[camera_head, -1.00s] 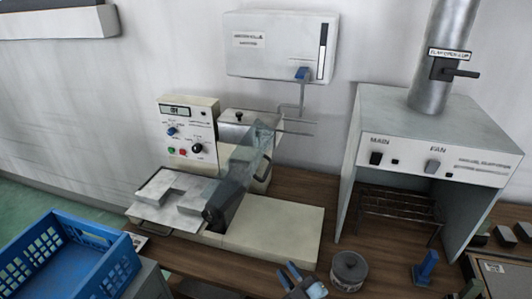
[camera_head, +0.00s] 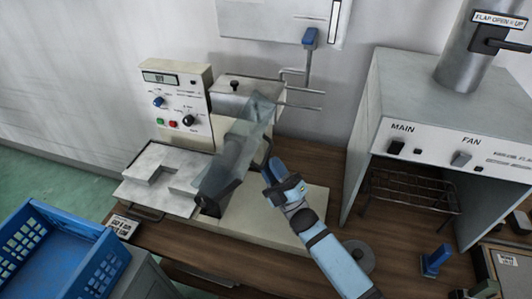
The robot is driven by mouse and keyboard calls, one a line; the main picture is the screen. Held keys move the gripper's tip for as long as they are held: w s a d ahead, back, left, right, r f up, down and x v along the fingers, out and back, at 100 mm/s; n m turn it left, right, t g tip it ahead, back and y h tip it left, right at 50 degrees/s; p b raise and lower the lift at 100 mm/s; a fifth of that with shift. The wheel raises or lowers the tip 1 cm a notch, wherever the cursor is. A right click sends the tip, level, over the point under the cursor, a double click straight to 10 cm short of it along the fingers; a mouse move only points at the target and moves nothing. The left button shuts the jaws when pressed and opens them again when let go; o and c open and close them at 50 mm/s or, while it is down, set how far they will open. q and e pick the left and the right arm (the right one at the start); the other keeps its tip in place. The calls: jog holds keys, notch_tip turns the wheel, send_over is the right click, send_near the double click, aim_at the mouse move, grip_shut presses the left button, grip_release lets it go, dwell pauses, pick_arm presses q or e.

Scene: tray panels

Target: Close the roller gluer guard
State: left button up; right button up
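The roller gluer (camera_head: 178,107) stands on the wooden bench, with a cream control panel and a pale flat base. Its guard (camera_head: 238,150) is a clear grey panel that stands raised and tilted over the roller area. A dark curved handle (camera_head: 267,152) shows at the guard's right side. My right gripper (camera_head: 272,174) is just right of and below the handle, above the pale base. Whether it touches the handle is unclear, and the gap between its fingers cannot be made out. My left gripper is out of view.
A grey fume hood (camera_head: 405,80) with a wire rack inside stands to the right. A grey tape roll (camera_head: 358,252) lies partly behind my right arm. A blue stand (camera_head: 436,259) is at the right front. A blue crate (camera_head: 100,262) is at the lower left.

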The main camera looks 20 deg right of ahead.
aim_at(266, 156)
jog(key=shift+x, duration=1.5)
grip_shut()
jog(key=shift+w, duration=0.1)
